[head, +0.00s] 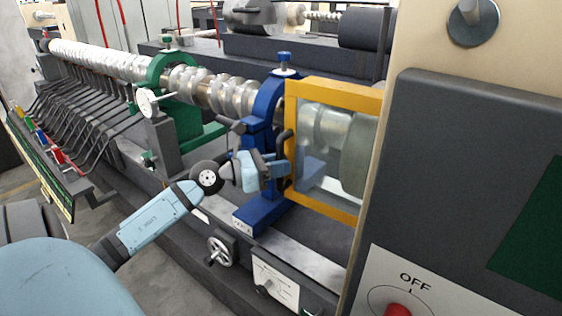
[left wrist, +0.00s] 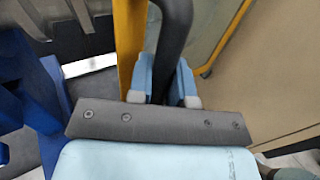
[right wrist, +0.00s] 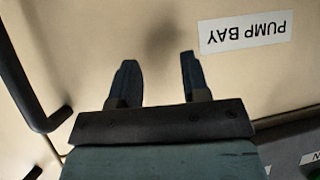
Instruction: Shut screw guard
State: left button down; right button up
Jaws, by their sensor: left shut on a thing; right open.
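The screw guard (head: 322,88) is a yellow-framed clear panel in front of the large screw in the head view. Its black handle (head: 287,148) is on the left side of the frame. My left gripper (head: 284,168) is at this handle. In the left wrist view the fingers of my left gripper (left wrist: 164,88) are shut around the dark handle bar (left wrist: 174,40), beside the yellow frame (left wrist: 128,45). My right gripper (right wrist: 158,82) is open and empty in the right wrist view, facing a beige panel. It does not show in the head view.
A blue stand (head: 262,205) is just left of the guard. A beige cabinet with a dark panel (head: 470,170) and an OFF switch (head: 397,309) fills the right side. The right wrist view shows a PUMP BAY label (right wrist: 246,32) and a black handle (right wrist: 30,90).

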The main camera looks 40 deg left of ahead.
pick_arm(q)
jog(key=c, duration=1.1)
grip_release()
jog(key=b+v, duration=0.4)
jog(key=v, duration=0.9)
jog(key=shift+s+a, duration=0.25)
jog(key=shift+s, duration=0.05)
